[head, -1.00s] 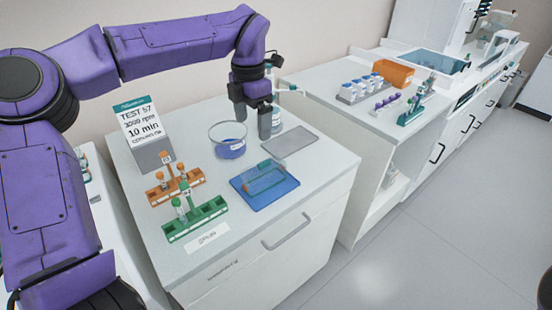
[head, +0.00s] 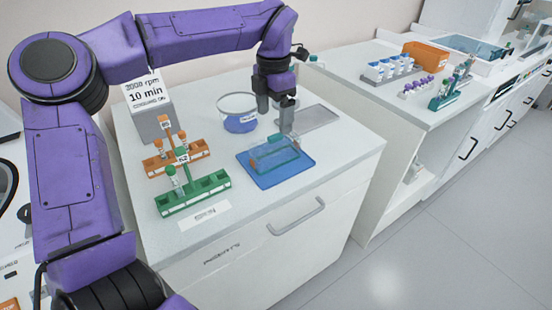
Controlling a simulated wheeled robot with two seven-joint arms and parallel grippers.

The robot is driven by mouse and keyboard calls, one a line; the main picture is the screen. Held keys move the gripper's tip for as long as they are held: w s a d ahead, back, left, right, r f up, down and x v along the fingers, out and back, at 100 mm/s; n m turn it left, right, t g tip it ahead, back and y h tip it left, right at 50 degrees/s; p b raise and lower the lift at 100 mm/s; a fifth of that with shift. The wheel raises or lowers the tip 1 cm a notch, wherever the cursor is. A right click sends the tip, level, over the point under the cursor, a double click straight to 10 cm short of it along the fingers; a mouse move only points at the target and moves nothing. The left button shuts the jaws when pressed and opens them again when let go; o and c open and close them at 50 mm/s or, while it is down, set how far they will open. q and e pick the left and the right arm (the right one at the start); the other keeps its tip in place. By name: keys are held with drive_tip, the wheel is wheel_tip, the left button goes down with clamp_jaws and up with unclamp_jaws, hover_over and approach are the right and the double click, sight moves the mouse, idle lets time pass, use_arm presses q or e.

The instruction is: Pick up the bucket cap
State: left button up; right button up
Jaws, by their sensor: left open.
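The bucket cap (head: 280,157) looks like a clear, teal-tinted oblong cover. It lies on the blue mat (head: 290,179) on the near white bench. My left gripper (head: 275,124) points down, open and empty, with its fingers parted just above the far side of the cap. One fingertip overlaps the cap's far edge in the picture. I cannot tell whether it touches. My right gripper is out of view.
A glass beaker with blue contents (head: 239,122) stands left of the gripper. A grey tray (head: 322,117) lies behind the mat. Orange (head: 190,157) and green (head: 215,191) tube racks and a sign (head: 147,94) are at left. The bench front right is clear.

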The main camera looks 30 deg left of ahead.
sight(276, 136)
use_arm(q)
drive_tip(key=shift+s+f, duration=0.15)
drive_tip(key=shift+f, duration=0.55)
drive_tip(key=f, duration=0.6)
drive_tip(key=f+p, duration=0.1)
drive_tip(key=f, duration=0.2)
drive_tip(key=shift+w+d+f, duration=0.1)
drive_tip(key=shift+w+f, duration=0.1)
drive_tip(key=shift+w, duration=0.05)
drive_tip(key=c, duration=1.1)
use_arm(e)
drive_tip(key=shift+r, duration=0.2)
use_arm(q)
drive_tip(key=shift+r, duration=0.15)
